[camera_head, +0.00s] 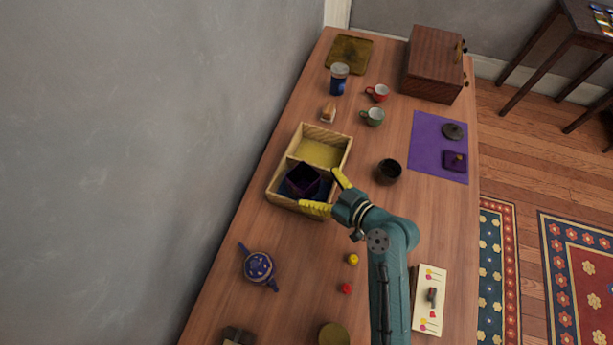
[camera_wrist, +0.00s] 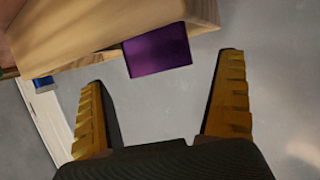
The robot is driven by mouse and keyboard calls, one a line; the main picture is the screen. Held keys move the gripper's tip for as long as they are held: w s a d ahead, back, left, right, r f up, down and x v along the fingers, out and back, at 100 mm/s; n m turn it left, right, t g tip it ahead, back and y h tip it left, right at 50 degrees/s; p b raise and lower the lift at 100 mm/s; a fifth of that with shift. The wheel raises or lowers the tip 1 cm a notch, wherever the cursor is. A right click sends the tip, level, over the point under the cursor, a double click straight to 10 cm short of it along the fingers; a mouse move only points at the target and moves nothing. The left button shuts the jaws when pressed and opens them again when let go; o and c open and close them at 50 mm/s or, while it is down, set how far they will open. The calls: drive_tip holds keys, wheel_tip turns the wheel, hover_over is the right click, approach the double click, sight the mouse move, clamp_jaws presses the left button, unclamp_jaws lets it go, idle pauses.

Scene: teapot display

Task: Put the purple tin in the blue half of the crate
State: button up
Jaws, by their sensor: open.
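The purple tin (camera_head: 303,179) sits tilted in the blue half of the wooden crate (camera_head: 319,130), in the head view. It is open-topped and dark inside. Little of the blue floor shows around it; the crate's other half is yellow. My gripper (camera_head: 320,188) is open at the crate's near right side, with its yellow fingers apart and nothing between them. In the wrist view, a purple face of the tin (camera_wrist: 158,50) shows past the crate's wall (camera_wrist: 100,25), ahead of my open fingers (camera_wrist: 162,75). Whether the tin touches the crate floor is hidden.
A black cup (camera_head: 389,171) stands close right of the crate. A purple mat (camera_head: 426,135) holds a purple lid (camera_head: 455,161) and a dark lid (camera_head: 452,131). A blue teapot (camera_head: 259,267) stands at lower left. Green (camera_head: 373,117) and red (camera_head: 378,92) cups stand beyond the crate.

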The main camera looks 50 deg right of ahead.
drive_tip(key=v, duration=0.6)
drive_tip(key=shift+s+p, duration=0.15)
drive_tip(key=shift+p, duration=0.2)
drive_tip(key=shift+r, duration=0.1)
drive_tip(key=w+a+r+n+t, duration=0.1)
drive_tip(key=w+a+r, duration=0.1)
drive_tip(key=w+r, duration=0.4)
drive_tip(key=w+a+r+n+t, duration=0.15)
drive_tip(key=w+r, duration=0.25)
drive_tip(key=r, duration=0.4)
drive_tip(key=a+r+t, duration=0.2)
drive_tip(key=a+r, duration=0.3)
drive_tip(key=r, duration=0.4)
drive_tip(key=a+r+m+t, duration=0.1)
drive_tip(key=a+r+t, duration=0.1)
drive_tip(key=a+r, duration=0.4)
drive_tip(key=a+r+m+t, duration=0.1)
drive_tip(key=a+r, duration=0.5)
drive_tip(key=r, duration=0.7)
drive_tip(key=shift+r+t, duration=0.25)
drive_tip(key=shift+t, duration=0.3)
